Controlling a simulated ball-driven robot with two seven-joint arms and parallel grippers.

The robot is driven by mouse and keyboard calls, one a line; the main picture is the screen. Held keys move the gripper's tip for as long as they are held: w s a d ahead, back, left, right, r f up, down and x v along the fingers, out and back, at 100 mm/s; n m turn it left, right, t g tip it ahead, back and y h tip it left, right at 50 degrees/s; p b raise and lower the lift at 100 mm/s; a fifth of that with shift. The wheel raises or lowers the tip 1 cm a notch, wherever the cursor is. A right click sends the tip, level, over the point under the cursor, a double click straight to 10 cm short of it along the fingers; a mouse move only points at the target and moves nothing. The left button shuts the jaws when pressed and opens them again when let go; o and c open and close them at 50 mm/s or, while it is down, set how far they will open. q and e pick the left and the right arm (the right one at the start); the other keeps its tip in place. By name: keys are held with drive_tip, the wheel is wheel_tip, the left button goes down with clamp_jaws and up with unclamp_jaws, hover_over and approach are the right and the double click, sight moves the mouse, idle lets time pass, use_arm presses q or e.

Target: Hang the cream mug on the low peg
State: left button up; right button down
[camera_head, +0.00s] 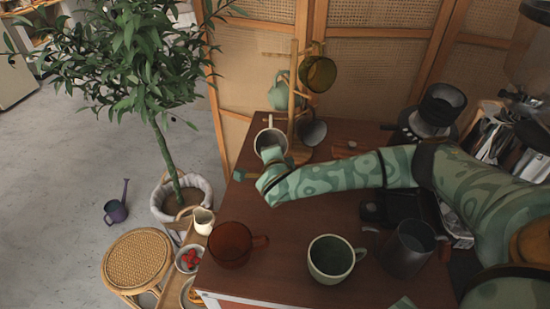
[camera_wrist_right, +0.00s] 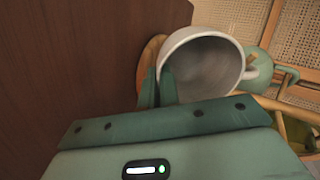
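The cream mug (camera_head: 268,137) is at the far left part of the counter, beside the wooden mug tree (camera_head: 293,80). In the wrist view the cream mug (camera_wrist_right: 205,62) is tilted with its mouth towards the camera. Its handle is on the right, near the tree's pegs (camera_wrist_right: 288,78). My right gripper (camera_head: 272,158) is at the mug's near rim. In the wrist view its fingers (camera_wrist_right: 158,88) sit on either side of the rim wall and pinch it. I cannot tell whether the handle touches a peg. My left gripper is not in view.
A teal mug (camera_head: 279,91), an olive mug (camera_head: 318,74) and a grey mug (camera_head: 312,132) are at the tree. A brown mug (camera_head: 230,245), a green mug (camera_head: 332,258) and a dark pitcher (camera_head: 407,246) stand nearer. A grinder (camera_head: 437,110) is behind my right arm.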

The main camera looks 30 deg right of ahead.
idle(0.3)
drive_tip(key=c, duration=1.6)
unclamp_jaws()
drive_tip(key=shift+o, duration=0.2)
drive_tip(key=p+v, duration=0.6)
drive_tip(key=v, duration=1)
drive_tip(key=shift+p, duration=0.4)
drive_tip(key=shift+s+a, duration=0.1)
drive_tip(key=shift+a, duration=0.05)
